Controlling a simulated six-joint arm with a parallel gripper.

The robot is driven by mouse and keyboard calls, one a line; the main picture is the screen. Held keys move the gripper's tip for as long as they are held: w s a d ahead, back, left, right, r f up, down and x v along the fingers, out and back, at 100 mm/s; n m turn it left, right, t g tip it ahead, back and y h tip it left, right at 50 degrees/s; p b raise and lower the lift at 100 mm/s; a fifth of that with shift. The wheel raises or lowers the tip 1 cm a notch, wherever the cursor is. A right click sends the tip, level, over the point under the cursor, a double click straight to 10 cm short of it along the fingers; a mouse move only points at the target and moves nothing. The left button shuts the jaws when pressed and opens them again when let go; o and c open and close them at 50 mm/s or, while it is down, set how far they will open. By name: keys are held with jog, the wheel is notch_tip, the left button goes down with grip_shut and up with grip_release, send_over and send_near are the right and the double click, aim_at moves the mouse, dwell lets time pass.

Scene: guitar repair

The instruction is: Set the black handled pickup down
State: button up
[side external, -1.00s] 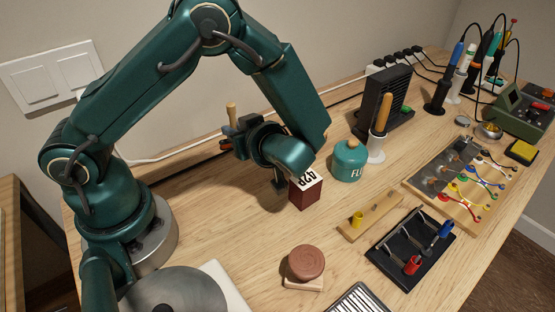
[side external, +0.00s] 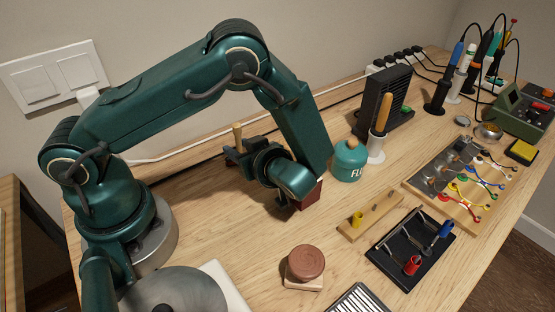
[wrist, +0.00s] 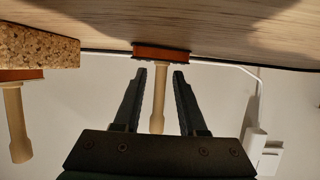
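The handled pickup shows in the wrist view as a pale wooden handle (wrist: 159,95) on a reddish-brown bar with a thin dark edge. In the side external view its handle (side external: 238,137) stands roughly upright beyond my wrist; its base is hidden there. My gripper (wrist: 160,73) points level toward the wall, with one finger on each side of the handle. A narrow gap shows between the handle and both fingers, so it looks open around the handle.
A second pale handle (wrist: 17,125) on a reddish base is beside a cork-like block (wrist: 38,45). A dark red block (side external: 310,196) is partly behind my wrist. A teal bottle (side external: 350,162) stands right of it. Bare tabletop (side external: 225,225) lies in front of my gripper.

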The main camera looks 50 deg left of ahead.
dwell(0.3)
jog(key=shift+d+r, duration=0.2)
jog(key=v, duration=1.1)
jog(key=shift+d+r, duration=0.15)
jog(key=shift+r+g+h, duration=0.25)
jog(key=shift+g+h, duration=0.05)
jog(key=s+a+r+m+t+h, duration=0.1)
jog(key=s+r+m+t+h, duration=0.4)
jog(key=m+h, duration=0.8)
jog(key=shift+s+r+m, duration=1.65)
jog(key=shift+r+m, duration=0.35)
jog(key=shift+r, duration=0.15)
